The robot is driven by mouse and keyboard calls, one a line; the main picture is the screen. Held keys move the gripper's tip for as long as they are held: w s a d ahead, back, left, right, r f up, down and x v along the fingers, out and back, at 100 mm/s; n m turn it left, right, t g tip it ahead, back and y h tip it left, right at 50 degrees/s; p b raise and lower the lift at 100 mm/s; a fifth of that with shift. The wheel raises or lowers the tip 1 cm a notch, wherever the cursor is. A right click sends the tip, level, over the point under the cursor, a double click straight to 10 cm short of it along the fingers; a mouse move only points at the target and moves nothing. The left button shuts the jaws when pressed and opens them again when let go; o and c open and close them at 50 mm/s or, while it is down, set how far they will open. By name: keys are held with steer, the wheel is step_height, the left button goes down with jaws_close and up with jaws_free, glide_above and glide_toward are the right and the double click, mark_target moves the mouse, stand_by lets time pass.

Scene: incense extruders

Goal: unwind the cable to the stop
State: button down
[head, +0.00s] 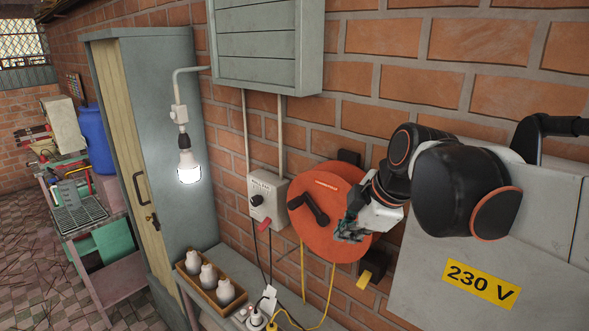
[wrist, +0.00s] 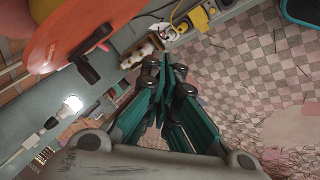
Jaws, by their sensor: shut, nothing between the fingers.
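An orange-red cable reel (head: 325,190) is mounted on the brick wall and has a black crank handle (head: 309,209) on its face. Yellow cable (head: 303,270) hangs below it toward the low bench. In the head view my gripper (head: 349,232) is in front of the reel's lower right part; I cannot tell whether it touches the reel. In the wrist view the reel (wrist: 65,30) and its handle (wrist: 84,64) are at the upper left, apart from the fingers. My gripper (wrist: 172,72) has its teal fingers together with nothing between them.
A lit bulb (head: 188,167) hangs beside the cabinet. A crate of white bulb-like pieces (head: 226,290) and sockets are on the bench. A 230 V box (head: 480,284) stands right.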

steer(key=w+a+r+n+g+y+p, duration=0.15)
steer(key=w+a+r+n+p, duration=0.25)
steer(key=w+r+n+p, duration=0.7)
glide_toward(292, 202)
steer(key=shift+m+t, duration=0.25)
steer(key=shift+m, duration=0.15)
steer(key=x, duration=0.4)
steer(key=b+x, duration=0.1)
steer(key=x, duration=0.1)
steer(key=shift+s+f, duration=0.1)
steer(key=shift+f, duration=0.45)
steer(key=shift+a+f, duration=0.1)
steer(key=shift+a, duration=0.1)
steer(key=shift+w+a+f+g+h, duration=0.1)
steer(key=shift+w+g+h, duration=0.2)
steer(key=shift+g+h, duration=0.1)
